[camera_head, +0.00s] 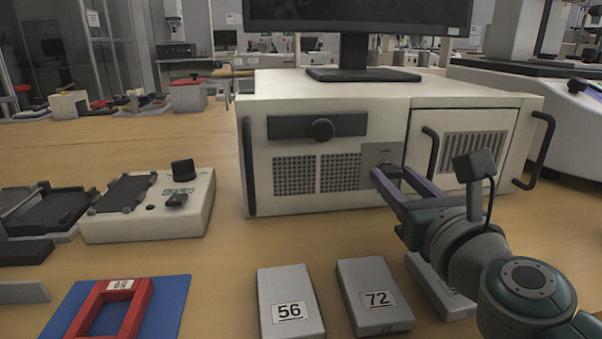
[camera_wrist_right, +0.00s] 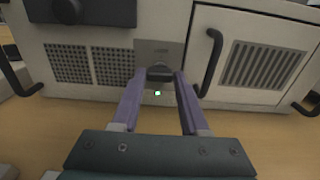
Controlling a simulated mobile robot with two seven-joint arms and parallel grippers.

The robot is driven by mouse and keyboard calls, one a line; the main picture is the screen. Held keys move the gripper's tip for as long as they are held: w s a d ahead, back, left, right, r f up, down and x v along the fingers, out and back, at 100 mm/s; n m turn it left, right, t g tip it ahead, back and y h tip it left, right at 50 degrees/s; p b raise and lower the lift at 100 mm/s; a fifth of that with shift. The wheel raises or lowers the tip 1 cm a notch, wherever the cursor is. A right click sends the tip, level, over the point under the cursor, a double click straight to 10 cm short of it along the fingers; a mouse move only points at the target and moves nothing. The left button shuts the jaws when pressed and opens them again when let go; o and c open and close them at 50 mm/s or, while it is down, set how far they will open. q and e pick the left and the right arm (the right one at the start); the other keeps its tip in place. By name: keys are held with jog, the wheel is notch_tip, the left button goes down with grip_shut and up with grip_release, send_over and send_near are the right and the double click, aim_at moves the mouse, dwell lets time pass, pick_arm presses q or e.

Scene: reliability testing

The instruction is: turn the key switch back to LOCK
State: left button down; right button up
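The key switch (camera_head: 384,166) sits on a grey plate (camera_head: 380,153) on the front of the white cabinet. In the right wrist view, the plate (camera_wrist_right: 160,50) carries a small label too blurred to read, and the dark key (camera_wrist_right: 160,73) lies roughly level. My right gripper (camera_head: 391,171) reaches the plate with two purple fingers. In the wrist view the gripper (camera_wrist_right: 160,77) is open, one fingertip on each side of the key; I cannot tell whether they touch it. My left gripper is in neither view.
The white cabinet (camera_head: 300,190) has black handles beside the switch, and a monitor (camera_head: 355,40) stands on it. A control box (camera_head: 150,215) is at left. Grey blocks marked 56 (camera_head: 289,290) and 72 (camera_head: 372,285) and a blue mat (camera_head: 165,305) lie in front.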

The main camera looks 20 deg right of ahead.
grip_shut()
jog(key=shift+n, duration=0.4)
jog(key=n, duration=0.3)
jog(key=shift+n+p, duration=0.3)
jog(key=n+p, duration=0.1)
jog(key=n, duration=0.3)
jog(key=shift+r, duration=0.1)
jog(key=n+p, duration=0.1)
jog(key=n, duration=0.4)
jog(key=shift+n, duration=0.4)
jog(key=shift+n+p, duration=0.8)
jog(key=shift+n, duration=1.1)
